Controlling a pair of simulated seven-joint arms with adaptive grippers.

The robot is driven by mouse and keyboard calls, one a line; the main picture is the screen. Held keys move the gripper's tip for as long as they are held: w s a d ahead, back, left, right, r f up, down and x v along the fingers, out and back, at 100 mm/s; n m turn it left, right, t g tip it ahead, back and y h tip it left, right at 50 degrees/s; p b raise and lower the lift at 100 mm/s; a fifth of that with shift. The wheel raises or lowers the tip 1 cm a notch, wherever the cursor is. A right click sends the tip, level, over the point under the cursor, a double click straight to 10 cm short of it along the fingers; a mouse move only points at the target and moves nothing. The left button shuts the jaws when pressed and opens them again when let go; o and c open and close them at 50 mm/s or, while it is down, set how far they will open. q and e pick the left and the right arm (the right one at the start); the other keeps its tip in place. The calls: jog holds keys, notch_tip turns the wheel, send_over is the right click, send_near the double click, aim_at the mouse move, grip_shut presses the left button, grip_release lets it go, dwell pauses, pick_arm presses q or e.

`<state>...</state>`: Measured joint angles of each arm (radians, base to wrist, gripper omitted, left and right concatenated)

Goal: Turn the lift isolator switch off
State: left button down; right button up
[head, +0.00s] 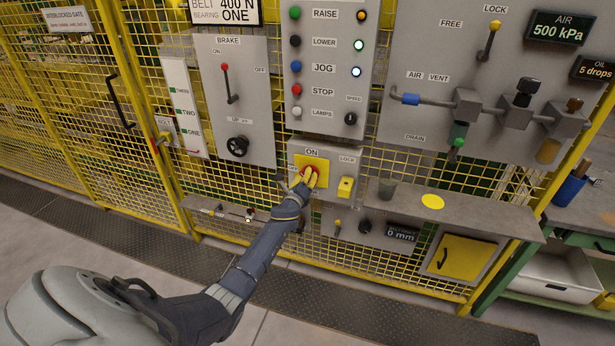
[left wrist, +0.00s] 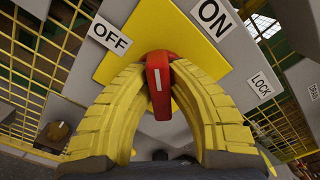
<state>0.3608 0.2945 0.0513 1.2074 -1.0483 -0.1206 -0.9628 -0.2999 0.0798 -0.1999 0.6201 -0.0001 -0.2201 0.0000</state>
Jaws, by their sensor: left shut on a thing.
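The lift isolator switch has a yellow plate (head: 318,161) on a small grey box below the push-button panel. Its red handle (left wrist: 158,72) lies between the two yellow fingers of my left gripper (head: 308,178). The fingers are shut on the handle, one on each side, also in the left wrist view (left wrist: 160,85). The wrist view shows the OFF label (left wrist: 110,35) to the left of the handle and the ON label (left wrist: 215,17) to the right. The handle's white mark points up the picture, between the labels. My fingers hide part of the handle. My right gripper is not in view.
A yellow lock (head: 346,187) sits just right of the switch. The push-button panel (head: 327,80) is above, the brake panel (head: 232,95) upper left. Yellow mesh fencing surrounds the panels.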

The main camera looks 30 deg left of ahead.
pick_arm(q)
jog(key=n, duration=0.4)
jog(key=shift+a+f+n, duration=0.1)
jog(key=shift+n, duration=0.2)
jog(key=shift+f+n, duration=0.1)
jog(key=shift+n, duration=1.8)
jog(key=c, duration=1.3)
grip_release()
jog(key=shift+s, duration=0.15)
jog(key=v, duration=1.1)
jog(key=shift+s+f, duration=0.1)
jog(key=shift+s, duration=0.25)
jog(key=shift+n, duration=0.3)
